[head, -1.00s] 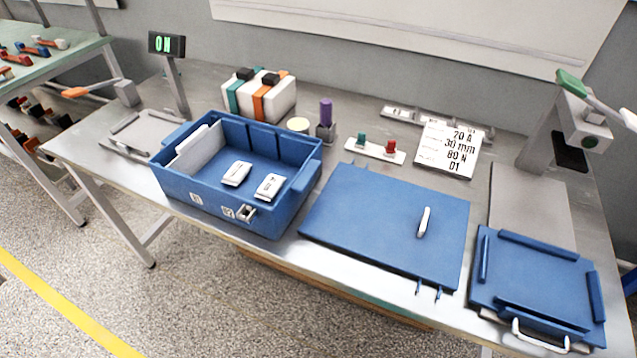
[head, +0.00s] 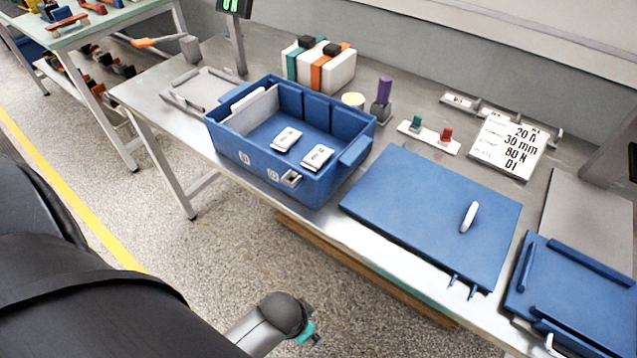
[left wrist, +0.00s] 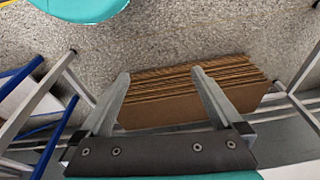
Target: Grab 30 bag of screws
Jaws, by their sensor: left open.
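No item in view can be clearly read as a bag of screws. Two small white packets with dark marks lie on the floor of the blue bin, a left one (head: 286,139) and a right one (head: 317,157); their print is too small to read. The blue bin (head: 238,165) stands on the metal table. My left arm comes in at the lower left of the head view, below and in front of the table. In the left wrist view my left gripper (left wrist: 160,77) is open and empty, its fingers apart. My right gripper is not in view.
A blue panel with a white handle (head: 468,217) lies right of the bin. A white box with coloured bands (head: 340,70) stands behind. A cardboard stack (left wrist: 180,95) shows beyond my left fingers.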

